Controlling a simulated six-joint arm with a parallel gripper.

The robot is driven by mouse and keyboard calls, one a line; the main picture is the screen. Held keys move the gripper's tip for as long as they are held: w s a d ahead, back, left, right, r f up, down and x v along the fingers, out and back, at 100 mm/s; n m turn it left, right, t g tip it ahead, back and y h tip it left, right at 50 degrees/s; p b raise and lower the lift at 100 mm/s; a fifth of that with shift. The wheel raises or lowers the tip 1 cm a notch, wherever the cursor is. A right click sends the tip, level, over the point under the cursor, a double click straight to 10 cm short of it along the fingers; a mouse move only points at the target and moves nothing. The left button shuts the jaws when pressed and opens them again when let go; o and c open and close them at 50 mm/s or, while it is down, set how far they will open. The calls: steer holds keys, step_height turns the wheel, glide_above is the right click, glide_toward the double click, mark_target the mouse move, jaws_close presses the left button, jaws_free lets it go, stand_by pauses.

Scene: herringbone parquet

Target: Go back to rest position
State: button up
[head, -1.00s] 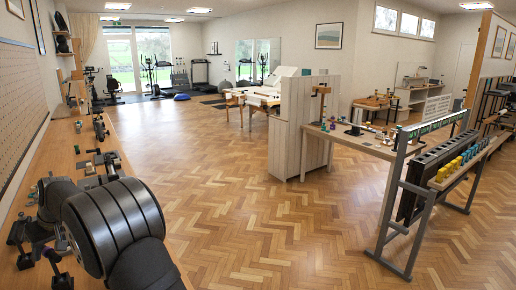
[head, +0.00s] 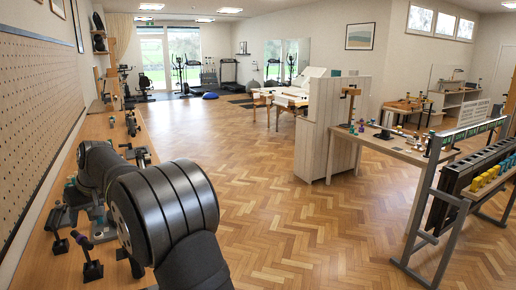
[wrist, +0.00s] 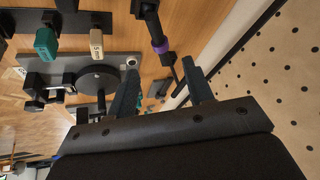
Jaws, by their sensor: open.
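My gripper (wrist: 159,66) shows in the wrist view with its two dark fingers spread apart and nothing between them. It is over the wooden bench along the left wall, beside fittings mounted there. In the head view my large dark arm fills the lower left above the bench (head: 97,127), and the gripper itself is mostly hidden behind it.
A black post with a purple collar (wrist: 158,36) is close to the fingers, with a teal block (wrist: 46,43) and a cream block (wrist: 96,42) nearby. The pegboard (head: 38,110) lines the wall. Open parquet (head: 270,190) lies to the right.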

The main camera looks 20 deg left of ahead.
mark_target(82, 238)
steer(key=x, duration=1.2)
steer(key=shift+f, duration=0.15)
step_height(82, 238, up, 4)
steer(key=shift+f, duration=0.1)
steer(key=shift+r, duration=1)
steer(key=shift+f, duration=0.1)
step_height(82, 238, down, 5)
steer(key=shift+r, duration=0.2)
steer(key=v, duration=1.5)
steer(key=shift+d, duration=0.25)
steer(key=shift+r, duration=0.1)
